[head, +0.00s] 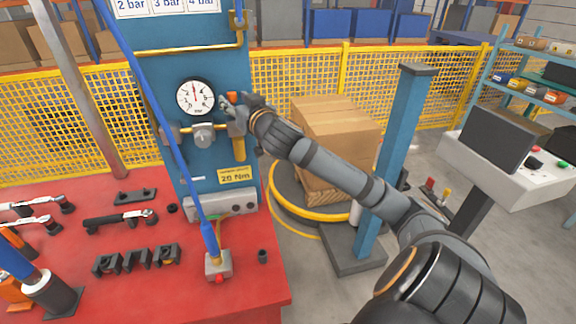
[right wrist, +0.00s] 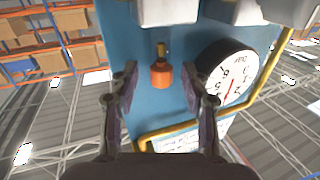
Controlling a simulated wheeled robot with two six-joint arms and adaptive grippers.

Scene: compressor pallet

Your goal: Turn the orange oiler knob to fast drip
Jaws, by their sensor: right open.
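The orange oiler knob (right wrist: 162,74) sits on a small brass stem on the blue panel (head: 203,95) in the right wrist view. In the head view a bit of the orange knob (head: 232,97) shows beside my right gripper (head: 230,103). In the right wrist view my right gripper (right wrist: 162,95) is open, with one finger to each side of the knob and a gap on both sides. The fingers do not appear to touch it. The left gripper is not in view.
A round pressure gauge (head: 195,97) is close to the right gripper. Yellow pipe (head: 190,50) and grey fittings (head: 203,136) surround the knob. A red table (head: 150,290) holds tools and a blue-hosed block (head: 218,265).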

